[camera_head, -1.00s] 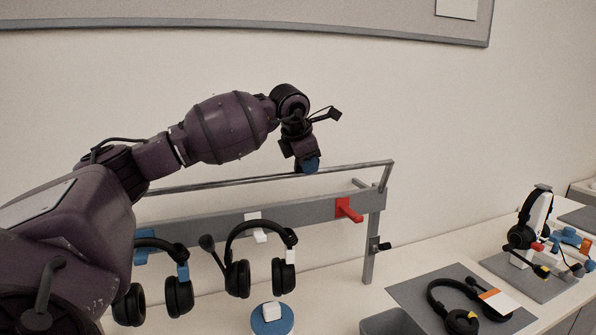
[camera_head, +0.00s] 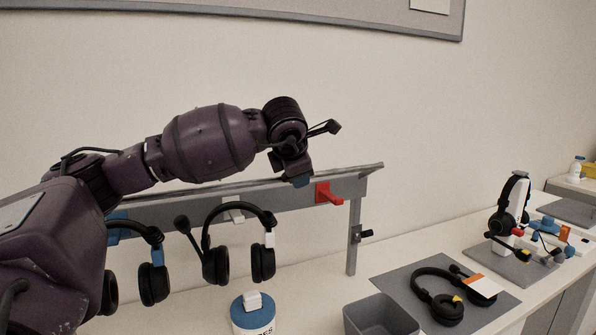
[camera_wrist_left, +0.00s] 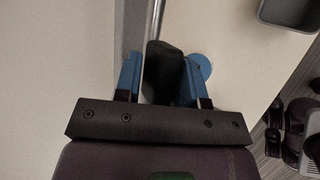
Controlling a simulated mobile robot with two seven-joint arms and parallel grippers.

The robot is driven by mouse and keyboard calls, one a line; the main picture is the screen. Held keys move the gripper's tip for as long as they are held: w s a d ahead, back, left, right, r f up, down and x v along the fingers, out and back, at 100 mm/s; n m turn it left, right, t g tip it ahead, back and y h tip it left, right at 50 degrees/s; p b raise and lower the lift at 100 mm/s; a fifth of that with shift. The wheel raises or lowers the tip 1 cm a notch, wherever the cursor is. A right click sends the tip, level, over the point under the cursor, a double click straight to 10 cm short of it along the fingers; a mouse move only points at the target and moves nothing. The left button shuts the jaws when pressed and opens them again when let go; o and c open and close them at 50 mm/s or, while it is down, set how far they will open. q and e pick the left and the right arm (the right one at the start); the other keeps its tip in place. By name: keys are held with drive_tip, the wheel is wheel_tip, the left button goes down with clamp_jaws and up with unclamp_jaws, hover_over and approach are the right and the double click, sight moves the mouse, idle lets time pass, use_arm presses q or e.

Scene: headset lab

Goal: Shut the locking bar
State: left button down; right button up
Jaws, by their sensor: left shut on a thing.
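The locking bar (camera_head: 345,171) is a thin grey bar along the headset rack. In the head view it lies low, close along the top of the rack's grey rail (camera_head: 292,196); I cannot tell whether it touches. My left gripper (camera_head: 302,181) is at the bar, right of its middle. In the left wrist view its blue fingers (camera_wrist_left: 160,80) are shut on a black grip (camera_wrist_left: 160,62) in line with the bar (camera_wrist_left: 155,18). The arm hides the bar's left part. A dark latch-like part (camera_head: 362,235) sits on the rack's right post. My right gripper is out of view.
Headsets (camera_head: 240,240) hang from the rail beside a red hook (camera_head: 328,194). Below are a blue-lidded tub (camera_head: 253,318) and a grey bin (camera_head: 380,318). A headset (camera_head: 450,290) lies on a grey mat (camera_head: 400,275) at right.

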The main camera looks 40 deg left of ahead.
use_arm(q)
drive_tip(key=shift+d+f, duration=0.15)
drive_tip(key=shift+f, duration=0.2)
drive_tip(key=c, duration=1)
unclamp_jaws()
drive_tip(key=shift+o, duration=0.2)
drive_tip(key=shift+r, duration=0.15)
drive_tip(key=shift+s+r, duration=0.15)
drive_tip(key=shift+r, duration=0.05)
drive_tip(key=v, duration=1)
drive_tip(key=shift+r, duration=0.15)
drive_tip(key=shift+s, duration=0.15)
